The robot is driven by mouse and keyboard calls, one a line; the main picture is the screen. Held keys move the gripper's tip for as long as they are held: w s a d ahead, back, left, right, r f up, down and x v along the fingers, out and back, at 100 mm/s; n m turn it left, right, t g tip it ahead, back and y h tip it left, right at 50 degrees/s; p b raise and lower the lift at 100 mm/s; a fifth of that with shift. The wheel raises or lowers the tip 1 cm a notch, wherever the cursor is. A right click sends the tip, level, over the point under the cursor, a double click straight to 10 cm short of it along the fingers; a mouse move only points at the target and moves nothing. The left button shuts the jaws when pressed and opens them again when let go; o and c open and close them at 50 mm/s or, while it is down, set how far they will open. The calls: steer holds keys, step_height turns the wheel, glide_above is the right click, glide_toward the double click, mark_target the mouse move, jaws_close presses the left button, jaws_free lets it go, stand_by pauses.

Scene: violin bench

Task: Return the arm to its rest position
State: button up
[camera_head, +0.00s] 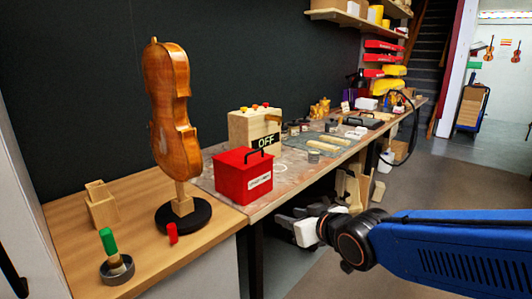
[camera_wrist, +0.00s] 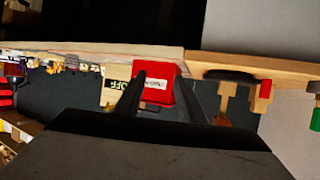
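My arm (camera_head: 450,250), with a blue link, reaches in from the right in the head view. My gripper (camera_head: 285,220) is in front of the bench's front edge, close to the red box. In the wrist view my gripper (camera_wrist: 160,88) has two dark fingers standing apart with nothing between them. The red box (camera_head: 243,176), with a black handle and a white label, stands on the bench beyond the fingers. It also shows in the wrist view (camera_wrist: 155,68), in the background between the fingertips.
A violin body (camera_head: 170,105) stands upright on a round black base (camera_head: 183,216) at the left. A wooden box marked OFF (camera_head: 250,128) is behind the red box. A green-handled tool (camera_head: 108,243) and red piece (camera_head: 172,232) stand nearby. Open floor (camera_head: 440,180) lies right of the bench.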

steer(key=s+d+f+m+g+h, duration=0.3)
steer(key=s+d, duration=0.7)
steer(key=d, duration=0.1)
steer(key=s+d+f+m+g+h, duration=0.3)
steer(key=s+d+f, duration=0.1)
steer(key=s+d, duration=0.7)
steer(key=shift+s+d+g, duration=0.2)
steer(key=shift+d+g, duration=0.2)
steer(key=shift+d, duration=0.1)
